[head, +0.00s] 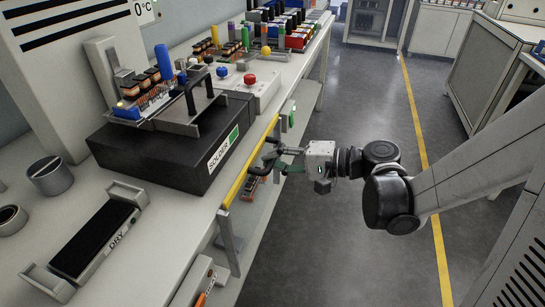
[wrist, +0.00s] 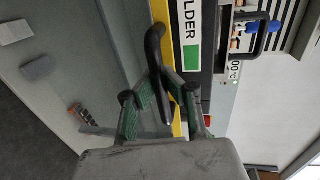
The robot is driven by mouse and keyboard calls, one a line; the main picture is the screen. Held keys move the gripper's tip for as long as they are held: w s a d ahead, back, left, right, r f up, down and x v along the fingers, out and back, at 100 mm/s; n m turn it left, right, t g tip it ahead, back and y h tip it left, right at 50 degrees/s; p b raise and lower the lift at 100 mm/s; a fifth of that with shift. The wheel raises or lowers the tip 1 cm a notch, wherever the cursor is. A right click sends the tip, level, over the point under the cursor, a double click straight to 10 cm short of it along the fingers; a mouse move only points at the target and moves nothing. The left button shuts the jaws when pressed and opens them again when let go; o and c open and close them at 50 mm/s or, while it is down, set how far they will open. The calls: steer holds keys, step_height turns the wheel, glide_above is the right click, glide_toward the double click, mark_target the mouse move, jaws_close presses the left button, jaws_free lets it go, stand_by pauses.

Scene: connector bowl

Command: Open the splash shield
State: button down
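A yellow bar (head: 247,165) runs along the front edge of the bench before the black solder unit (head: 150,150). It also shows in the wrist view (wrist: 179,128). I take it as the edge of the splash shield; no clear panel can be made out. A black curved handle (wrist: 154,42) stands out beside the yellow bar. My gripper (head: 262,163) is at the bar's outer side, reaching in from the right. In the wrist view its green and black fingers (wrist: 161,77) converge on the handle and appear closed around it. The exact contact is partly hidden.
A black-handled carrier (head: 185,110) with connectors sits on the solder unit. A DRY tray (head: 95,240) lies front left. A control box with blue and red buttons (head: 250,79) stands behind. A lower shelf (head: 265,205) lies under the bench. Open floor (head: 320,250) lies right.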

steer(key=shift+f, duration=0.2)
steer(key=c, duration=1.7)
jaws_free()
steer(key=shift+d, duration=0.1)
steer(key=v, duration=1.2)
steer(key=s+a+f+h, duration=0.2)
steer(key=s+f+h, duration=0.15)
steer(key=h, duration=0.35)
steer(key=s+d+r+n+t+h, duration=0.1)
steer(key=s+d+r+n+h, duration=0.2)
steer(key=s+d+n+h, duration=0.3)
steer(key=shift+m+h, duration=0.7)
steer(key=r+p, duration=0.4)
steer(key=p, duration=0.1)
steer(key=r+p, duration=0.4)
steer(key=r, duration=0.1)
steer(key=r+p, duration=0.5)
steer(key=shift+s+d+r+p, duration=0.15)
steer(key=shift+s+d+p, duration=0.05)
steer(key=shift+s+p, duration=0.1)
